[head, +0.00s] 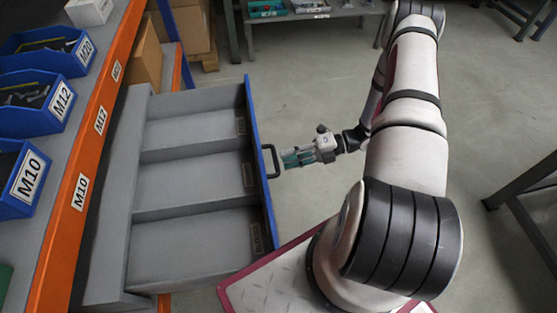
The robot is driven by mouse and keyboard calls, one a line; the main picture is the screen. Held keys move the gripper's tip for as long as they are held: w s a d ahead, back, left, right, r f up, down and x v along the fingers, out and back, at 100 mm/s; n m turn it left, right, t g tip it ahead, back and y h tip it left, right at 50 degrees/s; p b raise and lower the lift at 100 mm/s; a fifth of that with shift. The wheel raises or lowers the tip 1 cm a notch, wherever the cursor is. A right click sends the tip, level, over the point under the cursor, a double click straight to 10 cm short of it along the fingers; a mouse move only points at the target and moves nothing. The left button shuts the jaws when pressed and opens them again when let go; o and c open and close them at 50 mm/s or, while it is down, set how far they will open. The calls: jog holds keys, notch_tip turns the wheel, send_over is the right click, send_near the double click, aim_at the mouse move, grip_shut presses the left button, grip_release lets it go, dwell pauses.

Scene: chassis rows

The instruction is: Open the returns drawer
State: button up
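The returns drawer (195,128) is a grey drawer with a blue front (257,150), pulled far out of its grey cabinet (110,200). Its three compartments look empty. Each has a small dark label inside the front that I cannot read clearly. A dark bar handle (272,162) stands out from the blue front. My gripper (286,160), with teal fingers, is just right of the handle and pointed at it. Its fingers look spread, with nothing between them, and they seem to be just clear of the handle.
An orange shelf edge (98,125) carries labels such as M10, with blue bins (37,105) on the shelf at left. Cardboard boxes (190,30) stand behind. A workbench (310,12) is at the back and a dark metal frame (525,190) at right.

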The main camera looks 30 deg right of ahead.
jog(key=v, duration=0.7)
jog(key=shift+d, duration=0.15)
